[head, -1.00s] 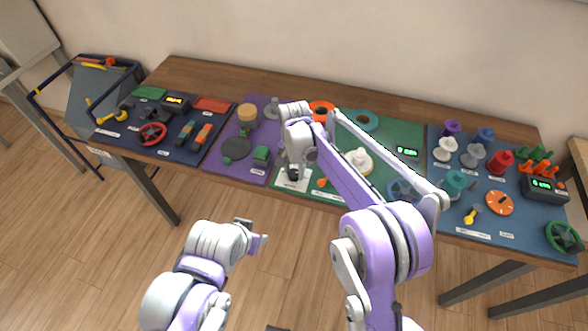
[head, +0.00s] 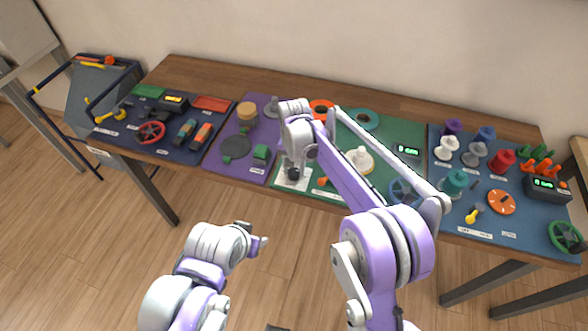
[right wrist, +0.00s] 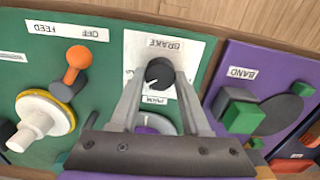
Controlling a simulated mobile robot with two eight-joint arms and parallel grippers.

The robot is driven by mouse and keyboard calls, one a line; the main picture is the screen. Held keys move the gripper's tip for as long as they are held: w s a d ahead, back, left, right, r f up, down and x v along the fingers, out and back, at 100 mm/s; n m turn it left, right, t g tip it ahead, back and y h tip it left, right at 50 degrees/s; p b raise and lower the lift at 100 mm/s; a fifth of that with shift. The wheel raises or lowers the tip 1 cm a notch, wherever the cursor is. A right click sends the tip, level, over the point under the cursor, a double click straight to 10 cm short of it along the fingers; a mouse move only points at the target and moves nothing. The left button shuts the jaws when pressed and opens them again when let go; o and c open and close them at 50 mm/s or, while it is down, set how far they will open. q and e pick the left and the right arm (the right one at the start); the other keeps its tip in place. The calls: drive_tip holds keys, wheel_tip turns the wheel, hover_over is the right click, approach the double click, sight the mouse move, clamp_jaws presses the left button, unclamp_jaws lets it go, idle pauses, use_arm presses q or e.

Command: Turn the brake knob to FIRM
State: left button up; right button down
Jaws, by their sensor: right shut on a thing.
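The brake knob (right wrist: 160,72) is a small black round knob with a white mark, on a white plate labelled BRAKE (right wrist: 165,45). The word FIRM (right wrist: 156,100) shows upside down in the right wrist view, on the side of the knob nearer the wrist. The white mark points toward the lower left there. My right gripper (right wrist: 159,77) is shut on the knob, one finger on each side. In the head view the knob (head: 293,173) sits at the green mat's front left corner, under my right arm. My left gripper (head: 257,241) hangs empty before the table; its jaw opening is unclear.
An orange-knobbed FEED lever (right wrist: 77,60) and a white and yellow spool (right wrist: 42,118) stand beside the plate. A green block (right wrist: 240,115) lies on the purple mat on the other side. The blue mat (head: 500,232) at the right holds several spools.

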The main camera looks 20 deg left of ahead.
sight(294, 171)
drive_tip(key=n+b, duration=0.1)
drive_tip(key=n, duration=0.4)
drive_tip(key=shift+n, duration=0.3)
drive_tip(key=shift+n+b, duration=0.4)
drive_tip(key=shift+n, duration=1.9)
drive_tip(key=shift+c, duration=1.9)
unclamp_jaws()
wheel_tip(294, 171, up, 11)
drive_tip(key=shift+p, duration=0.3)
